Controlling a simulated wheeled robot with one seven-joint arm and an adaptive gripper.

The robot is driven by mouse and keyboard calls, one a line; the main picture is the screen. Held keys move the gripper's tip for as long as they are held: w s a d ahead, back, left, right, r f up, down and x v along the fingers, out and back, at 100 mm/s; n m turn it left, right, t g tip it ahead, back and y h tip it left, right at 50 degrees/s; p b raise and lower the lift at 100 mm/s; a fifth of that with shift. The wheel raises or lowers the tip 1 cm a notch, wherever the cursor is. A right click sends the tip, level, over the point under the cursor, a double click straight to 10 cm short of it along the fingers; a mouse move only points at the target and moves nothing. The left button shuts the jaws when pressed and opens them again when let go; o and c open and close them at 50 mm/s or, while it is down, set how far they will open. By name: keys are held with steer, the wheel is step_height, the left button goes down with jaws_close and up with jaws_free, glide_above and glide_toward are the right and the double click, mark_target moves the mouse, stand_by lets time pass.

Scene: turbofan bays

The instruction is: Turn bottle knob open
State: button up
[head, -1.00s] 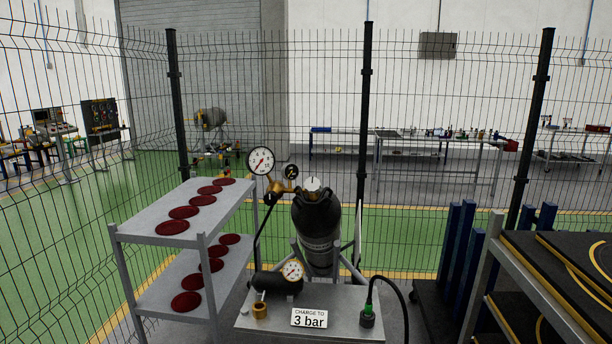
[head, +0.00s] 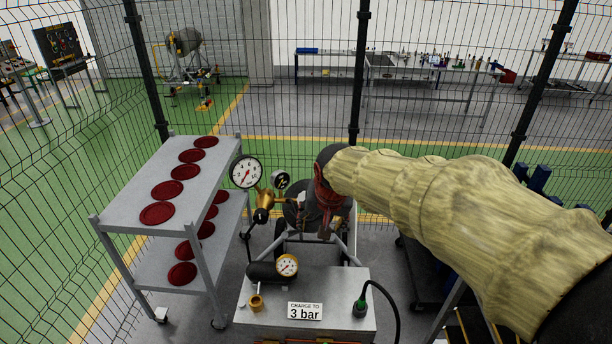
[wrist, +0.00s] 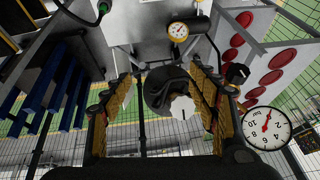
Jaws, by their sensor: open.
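The dark gas bottle (head: 292,214) stands in a grey frame behind the charging bench; my gripper and arm cover most of it in the head view. In the wrist view the bottle's dark top (wrist: 160,84) faces me, with a white knob (wrist: 182,107) bearing a dark mark line. My gripper (head: 318,222) is over the bottle, pointing down. In the wrist view my gripper (wrist: 165,76) is open, with one yellow-patterned finger on each side of the bottle top and knob. The fingers appear apart from the knob. The knob is hidden in the head view.
A large bar gauge (head: 246,172) and brass regulator (head: 265,199) stand close left of the bottle. The bench (head: 345,285) carries a small gauge (head: 287,265) and a "3 bar" sign (head: 305,311). A shelf (head: 120,200) with red discs stands left; mesh fencing is behind.

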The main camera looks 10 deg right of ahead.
steer(key=w+r+m+p, duration=0.2)
steer(key=w+r+p, duration=0.2)
steer(key=w+p, duration=0.55)
steer(key=x, duration=0.5)
steer(key=p+x, duration=0.1)
steer(key=x, duration=0.2)
steer(key=shift+w+a+f, duration=0.1)
steer(key=shift+w+a, duration=0.2)
steer(key=shift+c, duration=1.2)
steer(key=c, duration=0.9)
steer(key=shift+c, duration=0.2)
